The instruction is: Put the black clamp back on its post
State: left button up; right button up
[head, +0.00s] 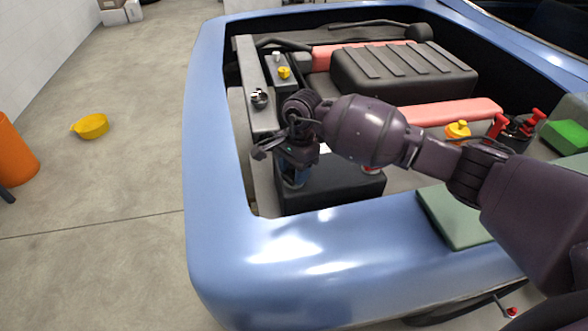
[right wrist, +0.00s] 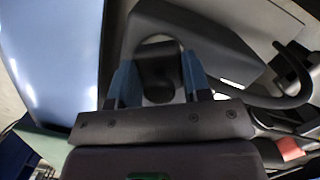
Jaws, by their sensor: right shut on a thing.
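My right gripper (head: 292,182) reaches down over the dark battery box (head: 340,194) at the front left of the engine bay. In the right wrist view its two blue fingers (right wrist: 158,88) are closed on the black clamp (right wrist: 157,70), a dark rounded piece between them. In the head view the gripper and arm hide the clamp and the post. A pale curved edge shows just beyond the clamp in the wrist view. I cannot tell whether the clamp touches the post. A small red part (head: 370,169) shows on the battery behind my arm. My left gripper is not in view.
The blue car body rim (head: 215,190) surrounds the bay. A black cable (right wrist: 285,98) loops right of the clamp in the wrist view. The ribbed engine cover (head: 405,72), a yellow cap (head: 457,130) and a green panel (head: 452,215) lie around.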

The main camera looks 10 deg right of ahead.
dwell(0.3)
dwell(0.4)
dwell(0.4)
jog(key=o, duration=1.5)
